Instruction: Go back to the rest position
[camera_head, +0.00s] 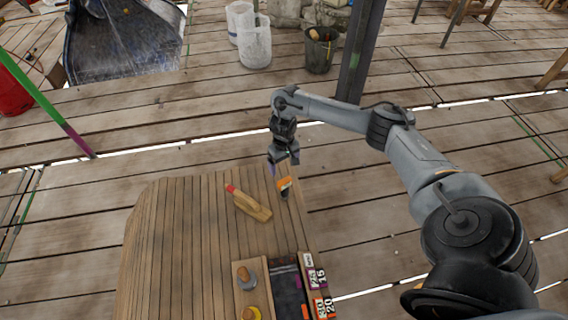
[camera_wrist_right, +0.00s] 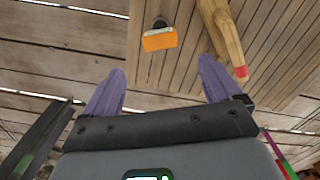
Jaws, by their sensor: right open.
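My right gripper (camera_head: 272,165) hangs over the far right edge of the wooden table (camera_head: 170,240). In the right wrist view its two purple fingers (camera_wrist_right: 160,88) are spread apart with nothing between them. A small orange-labelled object with a dark end (camera_head: 284,187) lies on the table just in front of the gripper, apart from it. It also shows beyond the fingertips in the right wrist view (camera_wrist_right: 159,38). My left gripper is in neither view.
A wooden tool with a red tip (camera_head: 249,204) lies mid-table. A tray (camera_head: 246,268) with wooden-handled items and labelled boxes (camera_head: 316,275) sit at the near right. A dark post (camera_head: 360,55) and buckets (camera_head: 254,42) stand behind. The table's left side is clear.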

